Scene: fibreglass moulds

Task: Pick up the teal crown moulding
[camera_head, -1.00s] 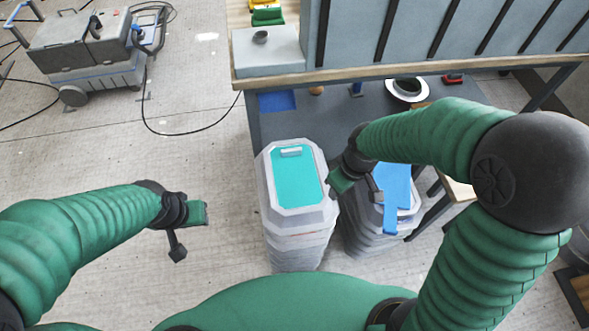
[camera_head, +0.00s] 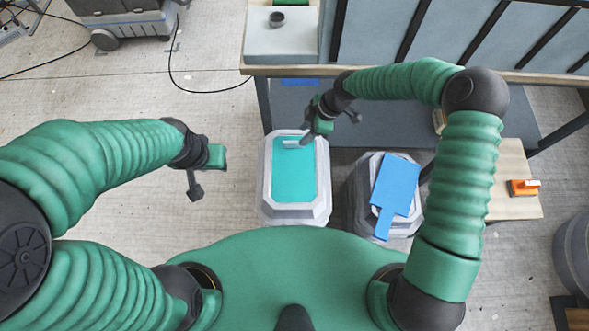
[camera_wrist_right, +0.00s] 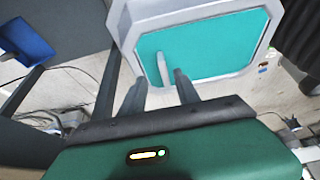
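The teal crown moulding (camera_head: 294,176) is a flat teal panel on top of a pale grey octagonal mould stack (camera_head: 265,205). A small pale bar (camera_head: 297,143) stands up near its far end. My right gripper (camera_head: 330,127) is at that far end, close to the bar. In the right wrist view the panel (camera_wrist_right: 215,45) lies ahead, and the bar (camera_wrist_right: 163,68) shows just past the gap between my two open fingers (camera_wrist_right: 160,82). I see no contact. My left gripper (camera_head: 206,174) is open and empty above the floor, left of the stack.
A second grey stack (camera_head: 352,205) with a blue panel (camera_head: 396,185) stands just right. Behind are a bench with a wooden edge (camera_head: 400,73) and a dark lower shelf (camera_head: 385,130). An orange tool (camera_head: 524,187) lies on a wooden board at right.

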